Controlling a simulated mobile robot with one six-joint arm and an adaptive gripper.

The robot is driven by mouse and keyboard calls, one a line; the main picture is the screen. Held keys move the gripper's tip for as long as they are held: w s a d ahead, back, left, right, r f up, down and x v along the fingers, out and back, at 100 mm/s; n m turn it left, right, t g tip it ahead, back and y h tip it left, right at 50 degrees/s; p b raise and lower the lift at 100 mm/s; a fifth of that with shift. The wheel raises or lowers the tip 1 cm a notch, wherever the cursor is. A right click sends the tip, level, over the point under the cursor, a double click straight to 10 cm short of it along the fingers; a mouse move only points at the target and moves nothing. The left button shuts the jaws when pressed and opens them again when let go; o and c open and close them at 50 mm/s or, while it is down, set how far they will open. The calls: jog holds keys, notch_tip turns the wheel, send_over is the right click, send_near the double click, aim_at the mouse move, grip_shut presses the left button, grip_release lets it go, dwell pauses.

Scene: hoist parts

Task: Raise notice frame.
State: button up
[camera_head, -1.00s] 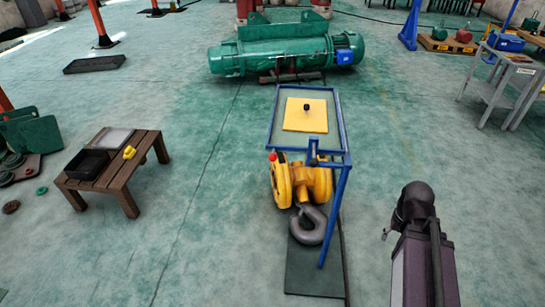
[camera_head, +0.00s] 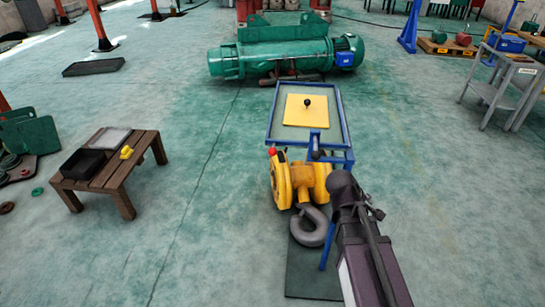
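A blue-edged frame (camera_head: 341,101) lies with its panel flat and facing up. A yellow square sheet (camera_head: 297,117) with a black knob (camera_head: 307,102) is on its panel. Blue legs run down from the frame's near side, partly behind my arm. A yellow hook block (camera_head: 283,182) with a grey hook (camera_head: 313,228) sits just in front of the frame. My dark arm reaches up from the bottom right toward the frame's near right corner. My gripper's fingers cannot be made out.
A low wooden table (camera_head: 111,180) with a black tray (camera_head: 83,163) and a small yellow item stands at the left. A green hoist motor (camera_head: 275,60) lies behind the frame. A grey trolley (camera_head: 490,92) stands at the far right. Floor between table and frame is clear.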

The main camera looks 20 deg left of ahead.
jog(key=w+a+n+t+h+b, duration=0.1)
jog(key=w+a+n+t+b, duration=0.2)
jog(key=a+n, duration=0.55)
jog(key=n+t+y+b, duration=0.45)
jog(key=n+t, duration=0.55)
jog(key=n, duration=0.4)
send_near(271, 153)
jog(key=shift+s+a+f+h, duration=0.1)
jog(key=shift+s+a+h, duration=0.15)
jog(key=shift+s, duration=0.35)
jog(key=shift+s+a+f+h, duration=0.1)
jog(key=shift+s+a, duration=0.1)
jog(key=shift+s, duration=0.4)
jog(key=w, duration=0.4)
jog(key=w+d, duration=0.1)
jog(key=w, duration=0.4)
jog(key=w+d, duration=0.1)
jog(key=w, duration=0.3)
jog(key=shift+w+d, duration=0.1)
jog(key=shift+w, duration=0.2)
jog(key=shift+r, duration=0.1)
grip_shut()
